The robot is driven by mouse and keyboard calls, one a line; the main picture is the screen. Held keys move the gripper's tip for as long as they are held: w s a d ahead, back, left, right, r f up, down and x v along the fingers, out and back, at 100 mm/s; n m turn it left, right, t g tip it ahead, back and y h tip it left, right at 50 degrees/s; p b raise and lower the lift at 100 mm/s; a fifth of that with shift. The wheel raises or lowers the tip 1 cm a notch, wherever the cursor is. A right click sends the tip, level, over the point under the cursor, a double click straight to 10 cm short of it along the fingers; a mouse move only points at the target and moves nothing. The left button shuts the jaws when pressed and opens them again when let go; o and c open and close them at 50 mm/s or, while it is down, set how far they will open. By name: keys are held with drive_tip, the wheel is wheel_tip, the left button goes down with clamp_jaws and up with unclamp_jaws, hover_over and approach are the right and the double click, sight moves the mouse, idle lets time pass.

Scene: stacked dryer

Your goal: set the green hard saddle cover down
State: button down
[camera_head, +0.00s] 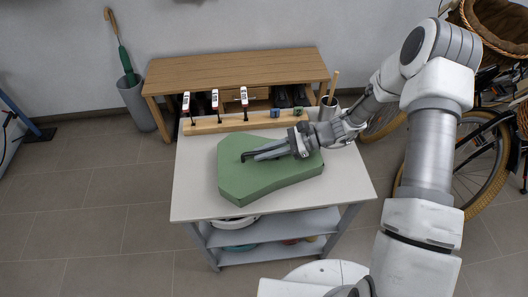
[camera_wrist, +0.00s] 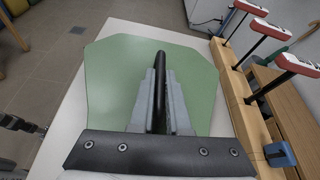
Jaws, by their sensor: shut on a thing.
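The green hard saddle cover (camera_head: 238,185) is a wide, flat, angular block over the middle of the white-topped table (camera_head: 195,207). In the wrist view the cover (camera_wrist: 112,80) spreads out under the fingers. My gripper (camera_head: 254,156) reaches in from the right, low over the cover's top. It is shut on a narrow black bar at the cover, seen between the grey fingers (camera_wrist: 160,85) in the wrist view. The cover looks level and at the tabletop; I cannot tell whether its underside touches. Its right part is partly hidden by my gripper.
A wooden rail (camera_head: 235,123) with several red-and-white clamps (camera_head: 215,100) runs along the table's back edge, close behind the cover. A grey cup (camera_head: 328,108) stands at the back right. The table's front strip is clear. A wooden bench (camera_head: 235,65) stands behind; bicycles are at right.

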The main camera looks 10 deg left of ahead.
drive_tip(key=c, duration=0.9)
unclamp_jaws()
drive_tip(key=v, duration=1.2)
drive_tip(key=shift+p, duration=0.4)
drive_tip(key=s+d+r+n+t+h, duration=0.4)
drive_tip(key=s+d+r+n+h, duration=0.1)
drive_tip(key=s+r, duration=0.5)
drive_tip(key=s+d+r+n+t+h, duration=0.4)
drive_tip(key=s+r+n+h, duration=0.4)
drive_tip(key=r, duration=0.7)
drive_tip(key=s+d+n, duration=0.1)
drive_tip(key=s, duration=0.1)
drive_tip(key=shift+s+r, duration=0.3)
